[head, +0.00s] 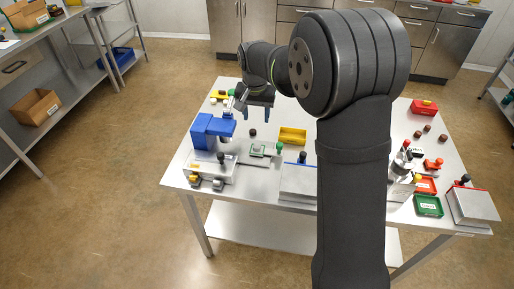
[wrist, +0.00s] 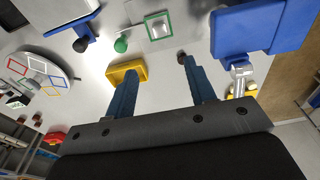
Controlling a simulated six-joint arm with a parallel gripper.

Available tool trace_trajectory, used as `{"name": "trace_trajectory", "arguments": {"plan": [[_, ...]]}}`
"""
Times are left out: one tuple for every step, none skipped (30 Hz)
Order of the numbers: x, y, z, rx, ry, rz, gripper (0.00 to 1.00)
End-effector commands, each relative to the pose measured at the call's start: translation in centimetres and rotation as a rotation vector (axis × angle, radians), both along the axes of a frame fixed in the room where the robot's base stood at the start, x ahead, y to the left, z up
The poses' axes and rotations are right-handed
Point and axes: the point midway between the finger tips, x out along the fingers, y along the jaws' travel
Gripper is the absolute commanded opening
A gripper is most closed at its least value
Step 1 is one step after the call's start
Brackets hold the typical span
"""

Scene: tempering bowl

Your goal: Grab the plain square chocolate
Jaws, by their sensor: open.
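My gripper (head: 257,114) is open over the back left of the table in the head view, its two blue fingers apart. In the wrist view my gripper (wrist: 160,68) has nothing between its fingertips. Several small brown pieces, including one brown piece (head: 427,128), lie at the right of the table in the head view, far from my gripper. I cannot tell which is the plain square chocolate. A small dark piece (head: 253,132) stands just in front of my gripper; a dark piece (wrist: 181,57) shows by the right fingertip in the wrist view.
A blue machine (head: 213,130) stands left of my gripper. A yellow tray (head: 293,136) and a green-framed plate (head: 257,151) are nearby. A red box (head: 424,106), a red tray (head: 425,185) and a green tray (head: 428,206) are at the right. My arm hides the table's middle right.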

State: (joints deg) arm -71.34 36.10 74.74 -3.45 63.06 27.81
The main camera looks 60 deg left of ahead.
Motion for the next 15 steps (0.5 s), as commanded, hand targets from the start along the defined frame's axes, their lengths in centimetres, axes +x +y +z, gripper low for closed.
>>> {"name": "trace_trajectory", "arguments": {"plan": [[0.1,0.0,-1.4,-0.004,0.001,0.0,0.5],[0.2,0.1,-2.0,-0.004,0.001,0.0,0.5],[0.2,0.2,-2.9,-0.004,0.001,0.001,0.5],[0.3,0.2,-3.6,-0.004,0.001,0.001,0.5],[0.4,0.3,-4.2,-0.003,0.001,0.001,0.5],[0.4,0.3,-5.1,-0.004,0.001,0.001,0.5],[0.5,0.4,-5.7,-0.003,0.001,0.001,0.5],[0.5,0.4,-6.3,-0.004,0.001,0.001,0.5],[0.6,0.5,-7.1,-0.003,0.001,0.001,0.5],[0.6,0.6,-7.5,-0.002,0.001,0.001,0.5],[0.7,0.6,-7.9,-0.002,0.001,0.001,0.5],[0.7,0.7,-8.4,-0.001,0.0,0.001,0.5],[0.7,0.7,-8.7,-0.001,0.001,0.001,0.5],[0.8,0.7,-8.9,0.0,0.0,0.001,0.5],[0.8,0.7,-9.2,0.0,0.0,0.001,0.5]]}}
